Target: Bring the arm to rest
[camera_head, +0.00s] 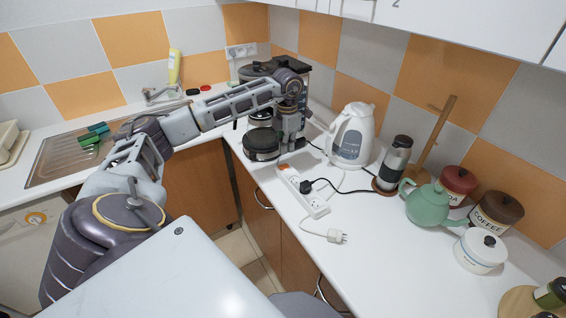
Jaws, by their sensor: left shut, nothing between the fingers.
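My left arm comes in from the left and reaches over the counter corner, bent at the elbow. Its wrist is in front of the black coffee maker (318,88). My left gripper (288,148) points down there, shut and empty, just right of the glass coffee pot (262,142). I cannot tell whether it touches the pot or the machine. The arm hides part of the coffee maker. My right gripper is not in view.
A white kettle (350,137), a power strip (302,190) with loose cables, a steel grinder (394,165), a green teapot (436,204) and canisters (480,250) stand along the right counter. A sink (60,160) is at left.

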